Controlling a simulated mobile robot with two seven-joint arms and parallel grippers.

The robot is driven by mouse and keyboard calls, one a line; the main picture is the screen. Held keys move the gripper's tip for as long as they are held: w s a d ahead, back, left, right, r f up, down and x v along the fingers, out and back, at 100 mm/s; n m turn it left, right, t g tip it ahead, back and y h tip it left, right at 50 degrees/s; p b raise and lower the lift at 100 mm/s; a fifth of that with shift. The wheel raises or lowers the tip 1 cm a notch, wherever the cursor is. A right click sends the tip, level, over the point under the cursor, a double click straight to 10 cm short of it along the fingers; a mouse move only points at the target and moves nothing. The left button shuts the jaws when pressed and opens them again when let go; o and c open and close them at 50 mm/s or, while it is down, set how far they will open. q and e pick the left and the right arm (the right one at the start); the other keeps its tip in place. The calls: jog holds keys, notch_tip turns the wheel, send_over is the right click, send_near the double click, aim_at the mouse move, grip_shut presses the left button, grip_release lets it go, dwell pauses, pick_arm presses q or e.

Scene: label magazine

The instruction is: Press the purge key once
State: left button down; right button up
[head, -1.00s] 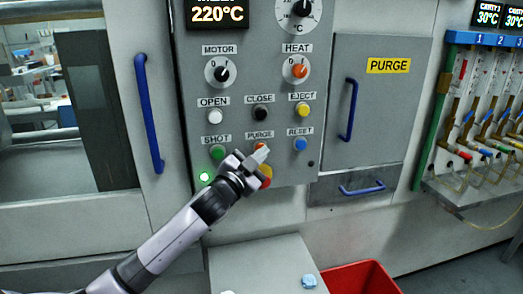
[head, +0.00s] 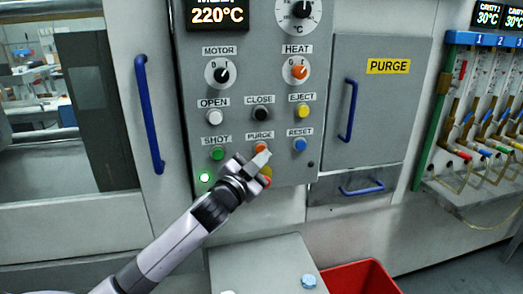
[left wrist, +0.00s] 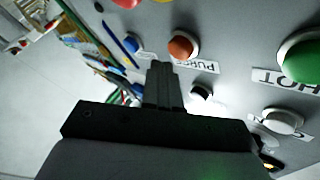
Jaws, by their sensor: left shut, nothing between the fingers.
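The purge key is an orange round button (head: 261,147) under the PURGE label on the grey control panel (head: 185,100). It also shows in the left wrist view (left wrist: 183,47), with its label upside down. My left gripper (head: 261,158) is shut and empty. Its fingertips are just below the key in the head view and overlap its lower edge. In the left wrist view the fingertips (left wrist: 160,68) appear beside the key, with a small gap in the picture. The depth between tips and panel is hard to tell. My right gripper is not in view.
The green shot key (head: 217,153) is left of the purge key and the blue reset key (head: 299,144) right. A red and yellow button (head: 266,177) is partly hidden behind my gripper. A red bin (head: 360,277) stands below right.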

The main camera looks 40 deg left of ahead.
pick_arm(q)
jog(key=shift+d, duration=0.1)
jog(key=s+d, duration=0.3)
jog(key=shift+s+d+p, duration=0.1)
jog(key=shift+d+p, duration=0.2)
jog(key=shift+p, duration=0.1)
dwell(0.9)
jog(key=s+d+f+n+g+h, duration=0.1)
jog(key=s+d+f+g, duration=0.2)
jog(key=f, duration=0.6)
jog(key=s+d+f+n+g+h, duration=0.1)
jog(key=s+d+f, duration=0.3)
jog(key=f, duration=0.5)
jog(key=s+d+f+n+g, duration=0.1)
jog(key=s+d+f+g, duration=0.1)
jog(key=s+f, duration=0.5)
jog(key=s+d+f+n+g+h, duration=0.1)
jog(key=s+d+f+g, duration=0.2)
jog(key=s+f, duration=0.5)
jog(key=shift+s+d+h, duration=0.3)
jog(key=shift+s+d, duration=0.4)
jog(key=shift+s, duration=0.35)
